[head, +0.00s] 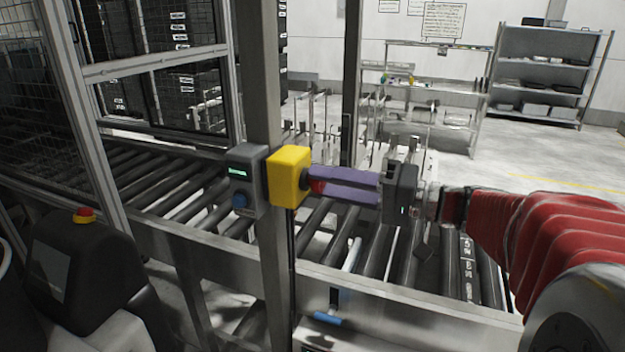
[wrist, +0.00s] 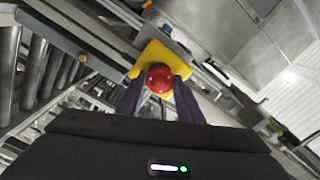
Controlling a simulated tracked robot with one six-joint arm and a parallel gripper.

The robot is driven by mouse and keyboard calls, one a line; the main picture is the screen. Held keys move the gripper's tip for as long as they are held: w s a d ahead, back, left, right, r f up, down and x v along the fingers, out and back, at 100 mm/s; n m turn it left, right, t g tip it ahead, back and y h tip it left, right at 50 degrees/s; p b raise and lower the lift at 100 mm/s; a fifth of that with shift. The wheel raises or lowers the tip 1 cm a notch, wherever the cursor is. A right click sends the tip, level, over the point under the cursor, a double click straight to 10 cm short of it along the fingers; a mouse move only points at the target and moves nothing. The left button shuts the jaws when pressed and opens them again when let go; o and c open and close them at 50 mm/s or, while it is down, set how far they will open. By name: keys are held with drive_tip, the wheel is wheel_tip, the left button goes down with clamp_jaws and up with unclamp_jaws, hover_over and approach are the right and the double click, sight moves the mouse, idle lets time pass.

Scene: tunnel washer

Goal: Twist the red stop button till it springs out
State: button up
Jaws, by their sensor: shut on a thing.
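The red stop button (wrist: 159,78) is a round mushroom head on a yellow box (head: 289,177) fixed to a grey upright post. In the wrist view the yellow box (wrist: 160,56) shows behind the button, tilted in the picture. My gripper (head: 316,187) reaches in from the right with its purple fingers level. The fingers are shut on the red button, one on each side of it in the wrist view (wrist: 158,92). In the head view the fingers hide most of the button; only a little red shows between them.
A grey control box (head: 246,181) with a green display and a blue button sits just left of the yellow box. The roller conveyor (head: 170,187) runs behind and below. Another red button (head: 84,215) tops a dark console at lower left. Shelves (head: 545,75) stand far back.

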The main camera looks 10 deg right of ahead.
drive_tip(key=shift+f+m, duration=0.1)
drive_tip(key=shift+m, duration=1.1)
drive_tip(key=shift+w, duration=0.1)
drive_tip(key=o, duration=1.1)
drive_tip(key=shift+c, duration=0.2)
drive_tip(key=shift+d, duration=0.1)
drive_tip(key=v, duration=1.3)
drive_tip(key=shift+s+d, duration=0.25)
drive_tip(key=shift+d, duration=0.05)
